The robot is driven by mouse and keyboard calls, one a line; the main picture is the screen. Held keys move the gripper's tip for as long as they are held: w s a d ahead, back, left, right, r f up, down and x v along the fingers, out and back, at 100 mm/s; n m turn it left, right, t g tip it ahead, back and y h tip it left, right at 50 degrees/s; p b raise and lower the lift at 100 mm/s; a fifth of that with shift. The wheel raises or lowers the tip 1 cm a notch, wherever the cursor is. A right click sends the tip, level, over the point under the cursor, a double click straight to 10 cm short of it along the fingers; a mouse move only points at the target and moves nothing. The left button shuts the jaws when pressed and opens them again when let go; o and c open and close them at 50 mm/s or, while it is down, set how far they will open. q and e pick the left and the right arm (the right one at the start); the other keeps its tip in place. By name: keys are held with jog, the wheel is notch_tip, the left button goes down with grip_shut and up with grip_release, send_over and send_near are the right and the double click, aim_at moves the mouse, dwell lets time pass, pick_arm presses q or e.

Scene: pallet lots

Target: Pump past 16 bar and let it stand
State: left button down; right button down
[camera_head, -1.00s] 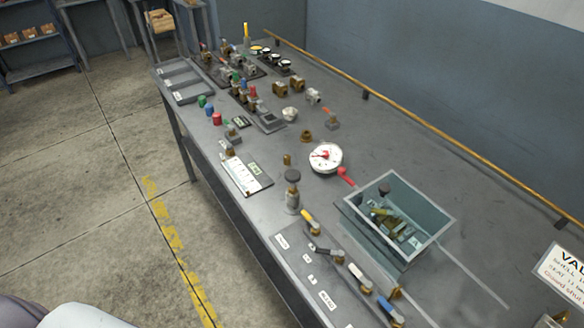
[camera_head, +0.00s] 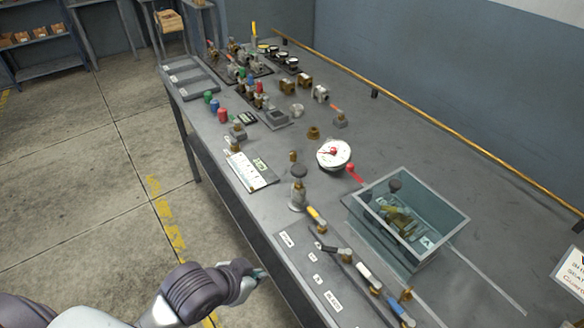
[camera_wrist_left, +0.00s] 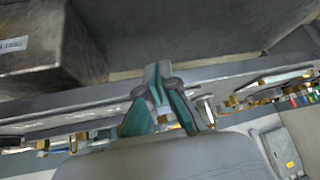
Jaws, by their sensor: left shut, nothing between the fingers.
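A round white gauge (camera_head: 334,152) with red on its dial lies on the bench, with a red handle (camera_head: 355,174) beside it. The reading is too small to tell. A metal post with a dark round knob (camera_head: 298,187) stands upright nearer the front edge; it may be the pump. A clear-walled box (camera_head: 452,240) holds brass parts and a dark knob. My left gripper (camera_head: 260,273) is shut and empty, off the bench's front edge and apart from all of these. Its fingers also show in the left wrist view (camera_wrist_left: 158,75). My right gripper is not in view.
Several coloured-handle valves (camera_head: 370,276) lie along a labelled strip at the front right. A white card (camera_head: 250,170) lies left of the post. Fittings and trays crowd the far end. A brass rail (camera_head: 430,125) runs along the back, with bare bench before it.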

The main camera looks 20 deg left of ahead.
pick_arm(q)
jog(key=w+a+r+m+t+h, duration=0.1)
jog(key=w+a+r+t+h, duration=0.1)
jog(key=w+r, duration=0.5)
jog(key=w+a+r+m+t+h, duration=0.2)
jog(key=w+r+h, duration=0.3)
jog(key=r, duration=0.8)
jog(key=shift+w+a+t, duration=0.4)
jog(key=shift+w+a, duration=0.3)
jog(key=shift+w, duration=0.3)
